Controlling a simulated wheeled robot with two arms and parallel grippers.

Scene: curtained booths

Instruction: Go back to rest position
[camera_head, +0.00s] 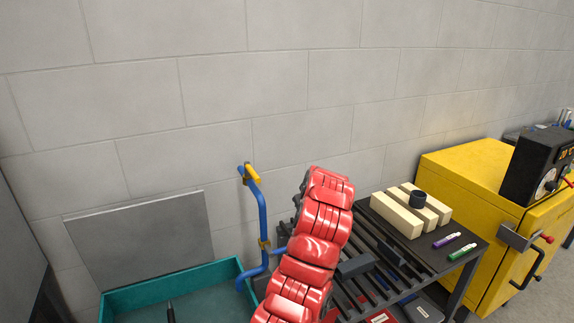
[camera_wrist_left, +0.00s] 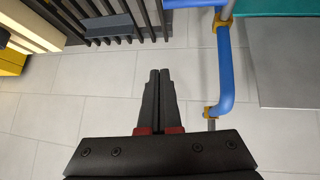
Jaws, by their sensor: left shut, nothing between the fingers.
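My left gripper (camera_wrist_left: 160,75) shows in the left wrist view with its two dark fingers pressed together and nothing between them. It points towards pale tiles, between a blue tube on the right and the dark slatted rack on the left. In the head view a red segmented arm, which looks like mine, rises from the bottom centre; no fingers show there. My right gripper is in neither view.
A blue tube frame (camera_head: 264,219) stands beside a teal bin (camera_head: 170,286). A slatted dark table (camera_head: 463,237) carries pale wooden blocks (camera_head: 396,216), a purple marker (camera_head: 446,240) and a green marker (camera_head: 462,252). A yellow cabinet (camera_head: 466,177) stands right. The upper wall is clear.

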